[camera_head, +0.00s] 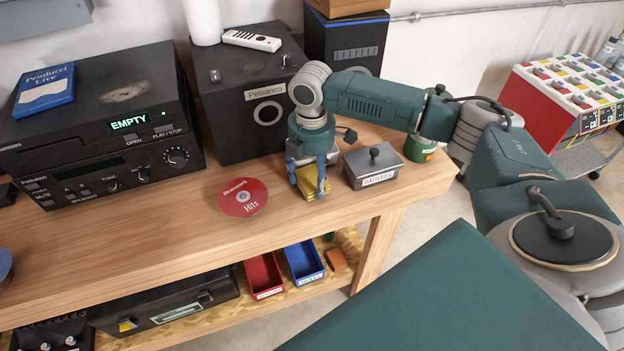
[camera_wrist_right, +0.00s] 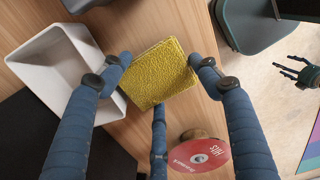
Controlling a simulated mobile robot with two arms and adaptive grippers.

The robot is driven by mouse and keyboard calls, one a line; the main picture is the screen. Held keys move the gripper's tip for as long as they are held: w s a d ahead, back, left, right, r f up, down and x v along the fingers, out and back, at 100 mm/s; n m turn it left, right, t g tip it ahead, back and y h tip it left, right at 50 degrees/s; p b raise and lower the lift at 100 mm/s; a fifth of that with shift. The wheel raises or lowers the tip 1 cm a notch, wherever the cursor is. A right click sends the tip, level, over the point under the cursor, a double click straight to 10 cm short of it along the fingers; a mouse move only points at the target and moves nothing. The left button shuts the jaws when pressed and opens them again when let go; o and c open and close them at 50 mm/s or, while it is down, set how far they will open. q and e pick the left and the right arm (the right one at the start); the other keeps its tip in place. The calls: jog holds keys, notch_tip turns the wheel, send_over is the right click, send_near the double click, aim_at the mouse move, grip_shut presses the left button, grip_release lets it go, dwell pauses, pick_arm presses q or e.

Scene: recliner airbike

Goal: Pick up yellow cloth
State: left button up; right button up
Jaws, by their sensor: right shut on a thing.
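The yellow cloth (camera_head: 316,190) is a small folded square at the front of the wooden workbench, under my right gripper (camera_head: 312,180). In the right wrist view the cloth (camera_wrist_right: 155,72) lies between the blue fingers of my right gripper (camera_wrist_right: 165,78). The fingers are shut on it, with tips at its left, right and lower edges. I cannot tell if the cloth is clear of the bench top. A dark gripper with spread fingers, seemingly my left (camera_wrist_right: 297,72), shows at the right edge of the wrist view, apart from the cloth and empty. The head view does not show it.
A grey batteries box (camera_head: 372,168) stands just right of my right gripper, and a red disc (camera_head: 243,197) lies to its left. A white tray (camera_wrist_right: 45,62) is close by in the wrist view. A black speaker (camera_head: 235,125) and a tape deck (camera_head: 90,150) stand behind.

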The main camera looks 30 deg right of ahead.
aim_at(312, 179)
notch_tip(312, 179, up, 19)
jog(key=b, duration=0.2)
